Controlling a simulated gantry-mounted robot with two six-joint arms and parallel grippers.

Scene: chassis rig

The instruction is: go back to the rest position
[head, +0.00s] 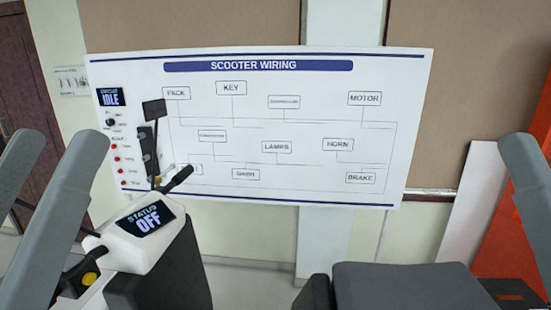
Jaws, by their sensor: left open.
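My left gripper (56,146) is at the left edge, close to the camera. Its two grey, round-tipped fingers stand apart, with nothing between them, so it is open. Part of my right gripper (524,165) shows at the right edge as one grey finger; the rest is out of frame, and its opening cannot be seen. A white and black scooter (120,252) stands at the lower left, its display reading STATUS OFF. The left gripper appears in front of its left side, and no touch can be made out.
A white SCOOTER WIRING board (300,185) spans the middle, its small screen (110,97) reading IDLE. A dark padded block (405,287) lies at the bottom right. An orange panel (500,235) leans at the right. A brown door (18,75) is at the far left.

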